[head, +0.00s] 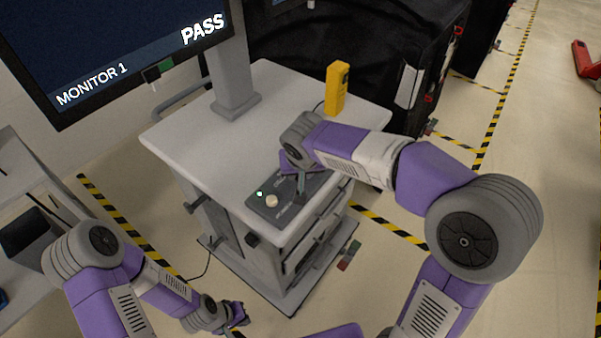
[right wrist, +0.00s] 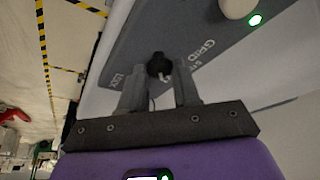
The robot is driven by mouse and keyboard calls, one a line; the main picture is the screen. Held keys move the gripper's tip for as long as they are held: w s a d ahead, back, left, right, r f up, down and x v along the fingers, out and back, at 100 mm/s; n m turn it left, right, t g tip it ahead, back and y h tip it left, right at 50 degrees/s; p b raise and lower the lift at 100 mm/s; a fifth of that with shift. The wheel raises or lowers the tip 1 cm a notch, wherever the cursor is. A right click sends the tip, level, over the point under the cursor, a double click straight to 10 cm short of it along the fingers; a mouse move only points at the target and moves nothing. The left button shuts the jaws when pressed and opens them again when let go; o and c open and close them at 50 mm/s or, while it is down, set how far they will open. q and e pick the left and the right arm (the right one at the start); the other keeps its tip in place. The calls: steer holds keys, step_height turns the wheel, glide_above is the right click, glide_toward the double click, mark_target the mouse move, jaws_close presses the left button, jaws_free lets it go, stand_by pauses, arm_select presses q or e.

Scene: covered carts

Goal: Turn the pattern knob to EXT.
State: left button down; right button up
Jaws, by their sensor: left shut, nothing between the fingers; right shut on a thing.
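The pattern knob (right wrist: 158,64) is a small black knob on a dark grey control panel (right wrist: 135,40). White lettering runs around it; one word reads GRID, the others are too small or tilted to read surely. My right gripper (right wrist: 159,80) is shut on the knob, one finger on each side. In the head view the panel (head: 262,210) lies on the front corner of the cart, and my right gripper (head: 301,186) reaches down onto it, hiding the knob. Which label the knob points to is unclear. My left gripper (head: 238,318) is shut and empty, low in front of the cart.
A cream round button (head: 271,200) and a lit green lamp (head: 259,194) sit on the panel. The grey cart (head: 180,130) carries a monitor (head: 120,45) reading PASS and a yellow handheld device (head: 337,88). A black covered cart (head: 375,60) stands behind.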

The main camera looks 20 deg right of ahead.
stand_by(0.3)
steer(key=o, duration=1.1)
steer(key=shift+c, duration=0.2)
steer(key=p+v, duration=0.2)
steer(key=v, duration=0.5)
steer(key=shift+r, duration=0.3)
steer(key=shift+s, duration=0.1)
